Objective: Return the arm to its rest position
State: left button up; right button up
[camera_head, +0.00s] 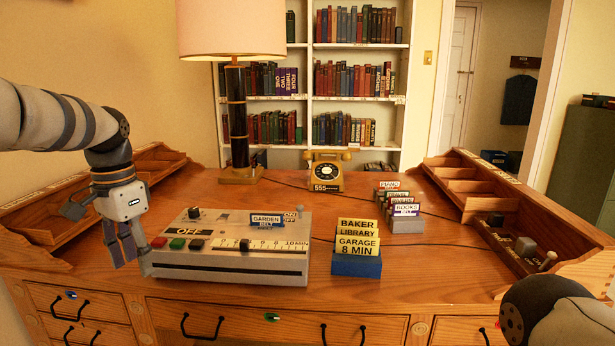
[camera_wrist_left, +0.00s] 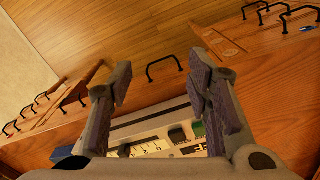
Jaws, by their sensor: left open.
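My left arm comes in from the left in the head view. Its gripper (camera_head: 128,245) hangs fingers down beside the left end of the grey control box (camera_head: 230,268), over the desk's front left part. In the left wrist view the two fingers of the left gripper (camera_wrist_left: 165,90) stand wide apart with nothing between them. The box also shows behind the fingers in the left wrist view (camera_wrist_left: 150,128). I cannot tell whether the gripper touches the box. A dark rounded part of my right arm shows at the lower right of the head view; its gripper is out of view.
On the wooden desk (camera_head: 430,270) stand a blue card holder (camera_head: 356,264), a grey card holder (camera_head: 407,225), a yellow telephone (camera_head: 327,173) and a tall lamp (camera_head: 237,115). Raised compartments (camera_head: 500,240) line both sides. Drawer handles (camera_head: 203,327) stick out in front.

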pick_arm(q)
notch_tip(320, 180, down, 14)
jog(key=d, duration=0.3)
jog(key=s+d+f+n+g, duration=0.1)
jog(key=s+d+f, duration=0.1)
jog(key=s+f, duration=0.6)
jog(key=s+d+f+n+g, duration=0.1)
jog(key=s+d+f, duration=0.1)
jog(key=s+f, duration=0.65)
jog(key=s+d+f+n, duration=0.1)
jog(key=s+n, duration=0.2)
jog(key=s, duration=2.4)
jog(key=shift+s+f+n, duration=0.35)
jog(key=shift+s+n, duration=0.05)
pick_arm(e)
jog(key=shift+w+r, duration=0.15)
jog(key=shift+w, duration=0.95)
